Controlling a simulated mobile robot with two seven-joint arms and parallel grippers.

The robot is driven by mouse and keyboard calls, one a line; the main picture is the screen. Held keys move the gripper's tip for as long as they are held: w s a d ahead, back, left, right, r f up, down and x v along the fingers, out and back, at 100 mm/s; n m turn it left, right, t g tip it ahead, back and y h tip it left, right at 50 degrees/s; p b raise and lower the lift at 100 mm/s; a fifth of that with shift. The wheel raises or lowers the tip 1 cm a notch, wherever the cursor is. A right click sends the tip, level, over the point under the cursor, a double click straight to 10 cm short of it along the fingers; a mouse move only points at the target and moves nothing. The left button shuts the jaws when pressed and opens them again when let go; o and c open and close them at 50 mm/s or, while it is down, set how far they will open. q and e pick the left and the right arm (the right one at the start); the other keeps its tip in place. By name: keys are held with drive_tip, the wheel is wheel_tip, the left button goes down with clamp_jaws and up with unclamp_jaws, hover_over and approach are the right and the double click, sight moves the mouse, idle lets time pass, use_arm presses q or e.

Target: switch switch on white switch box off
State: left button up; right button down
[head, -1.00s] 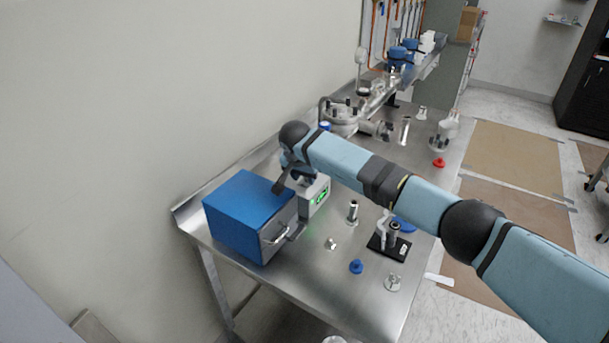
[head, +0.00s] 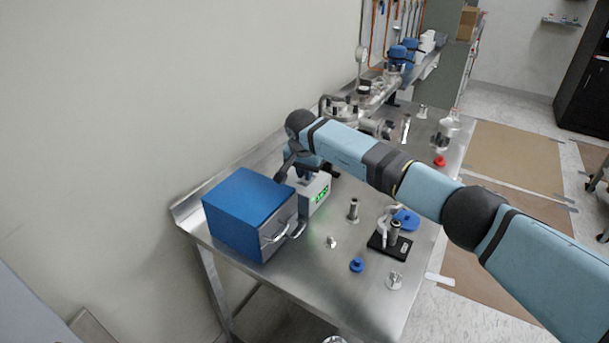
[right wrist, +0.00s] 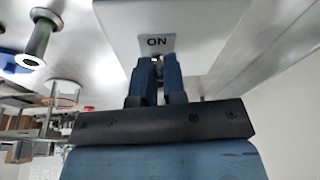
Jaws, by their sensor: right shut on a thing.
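The white switch box (head: 316,194) stands on the metal table, just right of the blue box, with a lit green display on its front. In the right wrist view the white box (right wrist: 195,30) fills the upper middle and carries an ON label (right wrist: 157,42). My right gripper (head: 304,175) is over the top of the switch box, and its blue fingers (right wrist: 158,66) are at the label. The fingers are shut on the switch, which is mostly hidden between them. My left gripper is in neither view.
A blue box (head: 245,212) with a handled metal front stands close on the left. A small metal post (head: 353,210), a blue knob (head: 357,265) and a black-based stand (head: 390,245) are to the right. The wall runs behind the table.

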drive_tip(key=shift+w+d+f+g+y+b, duration=0.15)
drive_tip(key=shift+w+d+g+y+b, duration=0.2)
drive_tip(key=shift+g+b, duration=0.4)
drive_tip(key=shift+w+g+y+b, duration=0.1)
drive_tip(key=shift+g+y+b, duration=0.35)
drive_tip(key=shift+b, duration=0.75)
drive_tip(key=shift+w+g+y+b, duration=0.1)
drive_tip(key=shift+g+y+b, duration=0.3)
drive_tip(key=shift+b, duration=0.7)
drive_tip(key=shift+w+d+g+y+b, duration=0.1)
drive_tip(key=shift+g+y+b, duration=0.25)
drive_tip(key=shift+b, duration=0.35)
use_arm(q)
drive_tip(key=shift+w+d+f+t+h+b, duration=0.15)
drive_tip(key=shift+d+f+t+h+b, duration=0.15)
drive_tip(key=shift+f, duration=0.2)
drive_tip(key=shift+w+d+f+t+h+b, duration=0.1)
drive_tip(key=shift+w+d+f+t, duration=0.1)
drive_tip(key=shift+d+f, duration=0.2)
use_arm(e)
drive_tip(key=shift+d+r+g, duration=0.1)
drive_tip(key=shift+r+g, duration=0.1)
drive_tip(key=shift+g, duration=0.05)
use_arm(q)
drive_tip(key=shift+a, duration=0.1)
